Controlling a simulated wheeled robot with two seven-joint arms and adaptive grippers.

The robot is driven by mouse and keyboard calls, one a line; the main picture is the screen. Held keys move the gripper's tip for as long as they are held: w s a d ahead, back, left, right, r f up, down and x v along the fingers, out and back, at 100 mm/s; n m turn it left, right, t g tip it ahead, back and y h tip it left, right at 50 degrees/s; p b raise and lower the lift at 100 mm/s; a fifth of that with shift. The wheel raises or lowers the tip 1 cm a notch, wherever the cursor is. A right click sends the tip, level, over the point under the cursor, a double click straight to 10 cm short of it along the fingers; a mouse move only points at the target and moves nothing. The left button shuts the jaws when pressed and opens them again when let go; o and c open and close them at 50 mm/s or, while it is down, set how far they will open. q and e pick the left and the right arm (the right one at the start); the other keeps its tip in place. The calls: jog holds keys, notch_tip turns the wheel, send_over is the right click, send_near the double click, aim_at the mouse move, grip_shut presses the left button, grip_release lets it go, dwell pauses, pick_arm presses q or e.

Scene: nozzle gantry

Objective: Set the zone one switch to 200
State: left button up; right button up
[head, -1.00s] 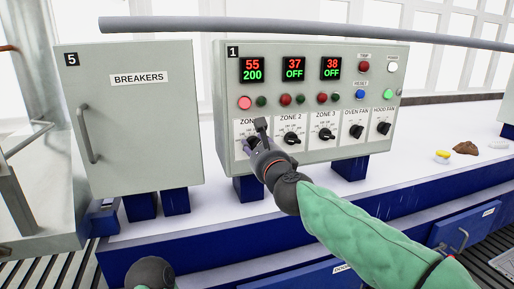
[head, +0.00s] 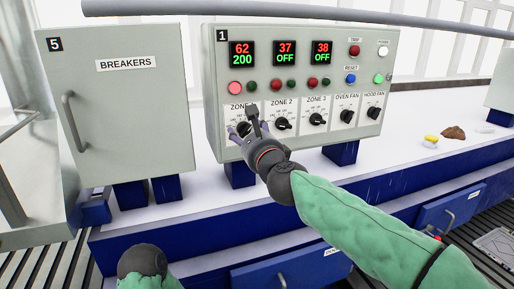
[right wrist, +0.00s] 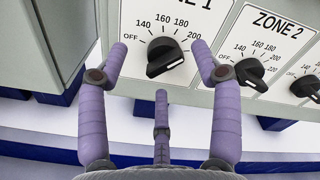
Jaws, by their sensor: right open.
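The control panel (head: 300,85) labelled 1 carries the zone one switch (right wrist: 170,58), a black knob that also shows partly behind my fingers in the head view (head: 242,129). In the right wrist view its white pointer mark is turned up and right, towards 200. The zone one display (head: 241,54) reads 62 in red above 200 in green. My right gripper (right wrist: 160,50) is open, its fingers spread to the left and right of the knob with gaps on both sides; it also shows in the head view (head: 246,124).
The zone two knob (head: 282,124) and zone three knob (head: 318,119) are to the right; their displays read OFF. A grey breakers cabinet (head: 125,110) stands to the left. A grey bar (head: 300,20) runs above the panel. Small items lie on the counter at right.

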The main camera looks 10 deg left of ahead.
jog(key=v, duration=1)
jog(key=shift+s+f, duration=0.1)
jog(key=shift+s, duration=0.05)
